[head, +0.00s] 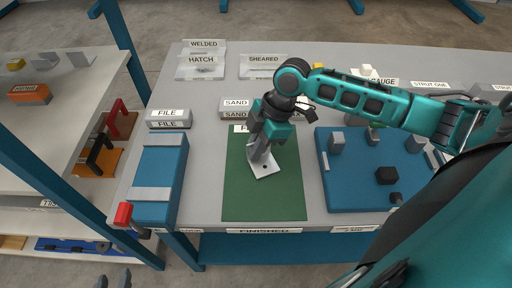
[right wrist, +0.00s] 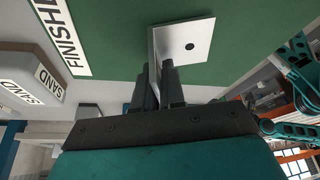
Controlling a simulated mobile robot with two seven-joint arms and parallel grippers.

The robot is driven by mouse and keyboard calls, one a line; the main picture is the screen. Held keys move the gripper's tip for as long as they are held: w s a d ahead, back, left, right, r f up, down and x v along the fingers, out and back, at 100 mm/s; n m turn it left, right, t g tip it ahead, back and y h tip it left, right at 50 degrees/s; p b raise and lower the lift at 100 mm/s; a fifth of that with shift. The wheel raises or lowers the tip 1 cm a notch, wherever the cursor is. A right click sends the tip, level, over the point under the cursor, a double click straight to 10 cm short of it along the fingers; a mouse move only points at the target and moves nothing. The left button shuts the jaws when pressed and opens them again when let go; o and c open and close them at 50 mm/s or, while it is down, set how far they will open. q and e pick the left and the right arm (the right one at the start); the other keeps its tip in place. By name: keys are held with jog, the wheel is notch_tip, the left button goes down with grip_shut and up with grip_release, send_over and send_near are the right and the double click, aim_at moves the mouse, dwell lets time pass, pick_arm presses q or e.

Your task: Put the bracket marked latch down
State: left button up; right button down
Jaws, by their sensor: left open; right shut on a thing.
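A light grey L-shaped bracket (head: 264,170) with a dark hole in its flat plate is at the upper middle of the green mat (head: 280,205). My right gripper (head: 260,145) is shut on its upright leg from above. In the right wrist view the bracket (right wrist: 198,40) has its leg between the fingers (right wrist: 158,85) and its plate against the green. I cannot tell whether the plate touches the mat; no latch mark is readable on it. My left gripper (head: 113,280) is open and empty at the bottom left, only its fingertips showing.
A FINISHED label (head: 264,231) is at the mat's front edge. A blue vise-like block (head: 160,175) stands left of the mat, and a blue board (head: 350,185) with several small blocks lies right. SAND-labelled blocks (head: 236,108) stand behind. The mat's front half is clear.

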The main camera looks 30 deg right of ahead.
jog(key=shift+f, duration=0.25)
jog(key=c, duration=1.2)
grip_release()
jog(key=shift+r, duration=0.1)
jog(key=p+v, duration=0.1)
jog(key=v, duration=1.1)
jog(key=shift+a, duration=0.1)
